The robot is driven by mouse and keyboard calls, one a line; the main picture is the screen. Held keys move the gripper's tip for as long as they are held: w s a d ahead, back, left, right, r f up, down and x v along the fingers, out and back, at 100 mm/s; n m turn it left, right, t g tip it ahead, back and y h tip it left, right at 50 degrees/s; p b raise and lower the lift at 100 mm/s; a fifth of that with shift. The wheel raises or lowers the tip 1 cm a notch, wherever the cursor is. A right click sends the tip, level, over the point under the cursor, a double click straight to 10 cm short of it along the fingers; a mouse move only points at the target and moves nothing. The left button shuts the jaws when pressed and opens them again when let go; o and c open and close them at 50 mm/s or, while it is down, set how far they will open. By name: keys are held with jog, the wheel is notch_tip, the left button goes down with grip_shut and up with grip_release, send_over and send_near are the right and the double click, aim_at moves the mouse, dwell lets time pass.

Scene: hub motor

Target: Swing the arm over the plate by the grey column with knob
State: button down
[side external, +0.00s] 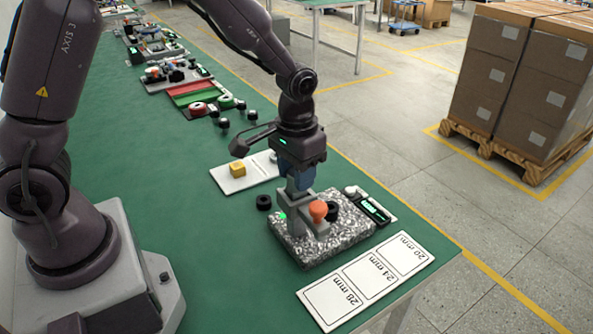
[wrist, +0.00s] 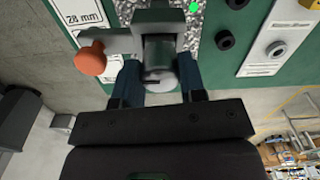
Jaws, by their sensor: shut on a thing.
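The speckled plate (side external: 345,240) lies on the green bench. A grey column (side external: 296,205) stands at it, with a short grey arm (side external: 315,227) low on its side and an orange knob (side external: 318,210). My gripper (side external: 297,188) points down with its dark blue fingers closed around the upper part of the column. In the wrist view the fingers (wrist: 158,80) sit on both sides of the round grey column top (wrist: 160,55). There the grey arm (wrist: 118,42) and orange knob (wrist: 90,60) reach left. The speckled plate (wrist: 211,25) is partly hidden behind the column.
A white card with mm labels (side external: 367,277) lies in front of the plate. A dark device with a green display (side external: 374,209) is right of it. A black ring (side external: 263,202) and a white board with a yellow block (side external: 238,169) are behind left.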

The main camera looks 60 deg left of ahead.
jog(key=shift+n, duration=0.3)
jog(key=n, duration=0.4)
jog(key=shift+n, duration=0.3)
jog(key=n, duration=1.3)
jog(key=shift+n, duration=0.3)
jog(key=c, duration=0.7)
grip_release()
notch_tip(320, 180, up, 13)
